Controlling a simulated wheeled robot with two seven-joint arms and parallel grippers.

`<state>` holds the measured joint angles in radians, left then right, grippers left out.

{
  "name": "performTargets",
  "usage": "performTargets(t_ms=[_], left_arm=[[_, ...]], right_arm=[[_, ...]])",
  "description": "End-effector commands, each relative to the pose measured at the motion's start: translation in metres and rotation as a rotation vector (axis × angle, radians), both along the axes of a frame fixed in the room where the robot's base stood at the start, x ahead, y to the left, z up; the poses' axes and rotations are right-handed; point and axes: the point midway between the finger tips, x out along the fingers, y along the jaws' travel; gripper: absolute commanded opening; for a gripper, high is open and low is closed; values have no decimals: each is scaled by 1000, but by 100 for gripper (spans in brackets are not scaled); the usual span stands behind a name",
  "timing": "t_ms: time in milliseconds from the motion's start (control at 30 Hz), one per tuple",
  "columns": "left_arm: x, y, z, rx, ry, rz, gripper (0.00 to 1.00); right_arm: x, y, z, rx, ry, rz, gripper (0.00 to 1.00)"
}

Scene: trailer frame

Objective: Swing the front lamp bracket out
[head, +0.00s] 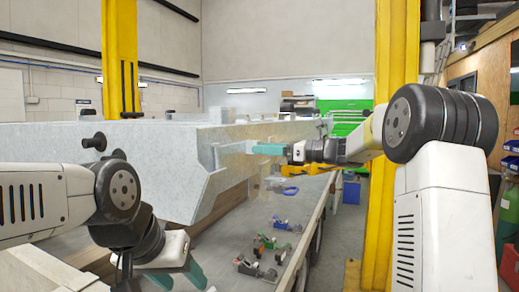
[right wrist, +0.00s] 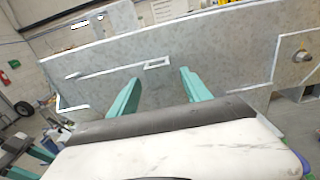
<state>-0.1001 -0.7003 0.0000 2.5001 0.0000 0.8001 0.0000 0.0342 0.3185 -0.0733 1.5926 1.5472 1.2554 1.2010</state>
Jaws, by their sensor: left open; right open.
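The trailer frame (head: 150,160) is a long pale grey body at the left and centre of the head view. A thin pale bar with a small rectangular loop (right wrist: 157,63) lies along its grey face in the right wrist view; it looks like the lamp bracket, but I cannot be sure. My right gripper (head: 256,149) is open, its teal fingers pointing at the frame's face. In the right wrist view its fingertips (right wrist: 160,77) sit either side of the loop's line, with nothing between them; contact cannot be told. My left gripper (head: 182,278) is open and empty, low in front of the frame.
A low bench or rail (head: 310,225) runs beneath the frame, with several small tools and parts (head: 255,268) nearby. A yellow post (head: 392,225) stands behind my right arm. A round knob-like fitting (right wrist: 300,55) sticks out of the frame at right in the wrist view.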

Motion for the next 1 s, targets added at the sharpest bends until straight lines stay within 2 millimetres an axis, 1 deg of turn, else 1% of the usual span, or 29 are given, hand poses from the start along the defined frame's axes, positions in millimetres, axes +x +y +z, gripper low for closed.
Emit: performTargets(t_ms=[33,100,200,500,567,700,800,1000], left_arm=[[0,0,0,0,0,0,52],[0,0,0,0,0,0,52],[0,0,0,0,0,0,52],[0,0,0,0,0,0,52],[0,0,0,0,0,0,52],[0,0,0,0,0,0,52],[0,0,0,0,0,0,52],[0,0,0,0,0,0,52]], right_arm=[[3,7,0,0,-1,2,56],[5,14,1,0,-2,1,56],[8,20,0,-1,-2,-1,56],[9,22,0,-2,-1,-1,56],[9,22,0,-2,-1,-1,45],[9,22,0,-2,-1,-1,17],[9,22,0,-2,-1,-1,0],[9,22,0,-2,-1,-1,0]])
